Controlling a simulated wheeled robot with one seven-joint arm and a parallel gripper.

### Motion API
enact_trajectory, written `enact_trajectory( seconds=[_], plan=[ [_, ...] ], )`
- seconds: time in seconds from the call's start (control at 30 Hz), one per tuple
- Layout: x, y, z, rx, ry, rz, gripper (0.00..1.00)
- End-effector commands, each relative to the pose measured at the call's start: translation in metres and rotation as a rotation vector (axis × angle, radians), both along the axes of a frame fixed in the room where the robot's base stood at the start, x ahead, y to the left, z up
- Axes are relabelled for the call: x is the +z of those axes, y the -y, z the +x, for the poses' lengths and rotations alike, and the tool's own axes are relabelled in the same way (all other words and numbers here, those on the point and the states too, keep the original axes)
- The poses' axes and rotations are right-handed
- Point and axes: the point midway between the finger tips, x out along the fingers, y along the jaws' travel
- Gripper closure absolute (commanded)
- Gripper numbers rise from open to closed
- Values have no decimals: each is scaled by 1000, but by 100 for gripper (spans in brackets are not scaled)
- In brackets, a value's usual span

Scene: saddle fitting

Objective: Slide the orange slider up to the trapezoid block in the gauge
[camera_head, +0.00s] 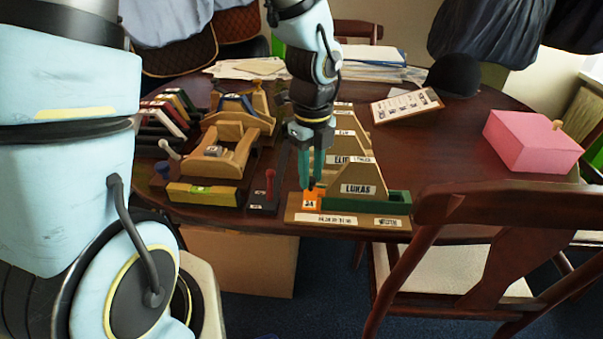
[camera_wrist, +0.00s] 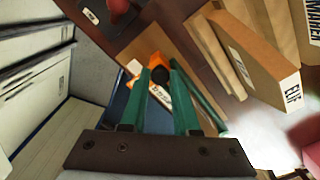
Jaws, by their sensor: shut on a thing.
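The gauge (camera_head: 350,219) is a wooden base with white labels near the table's front edge. The orange slider (camera_head: 311,200) is at its left end and shows in the wrist view (camera_wrist: 154,58). A tan trapezoid block labelled LUKAS (camera_head: 357,187) stands just right of the slider; I cannot tell whether they touch. A green part (camera_head: 397,203) of the gauge shows to the block's right. My gripper (camera_head: 313,183) points down with its green fingers shut on the slider's dark knob, also between the fingertips in the wrist view (camera_wrist: 161,70).
More tan labelled blocks (camera_head: 345,130) stand close behind the gauge. A dark holder with a red-topped peg (camera_head: 268,185) and a wooden tray (camera_head: 220,160) stand to the left. A pink box (camera_head: 530,142) is far right, with a chair (camera_head: 490,220) in front. The table between is clear.

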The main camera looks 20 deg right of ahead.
Motion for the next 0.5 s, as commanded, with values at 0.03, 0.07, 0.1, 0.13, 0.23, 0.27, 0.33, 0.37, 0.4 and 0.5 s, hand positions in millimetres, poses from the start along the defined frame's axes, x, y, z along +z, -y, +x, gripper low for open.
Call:
enact_trajectory(
  seconds=[0.03,0.07,0.1,0.13,0.23,0.27,0.33,0.37,0.4,0.5],
  plan=[
    [0,0,0,1,0,-1,100],
    [0,0,1,0,1,-1,100],
    [0,0,1,1,1,-1,70],
    [0,0,1,1,1,-1,66],
    [0,0,1,1,1,-1,55],
    [0,0,1,1,1,-1,52],
    [0,0,1,1,1,-1,44],
    [0,0,1,0,1,-1,41],
    [0,0,1,1,1,-1,41],
    [0,0,1,0,1,-1,41]
  ],
)
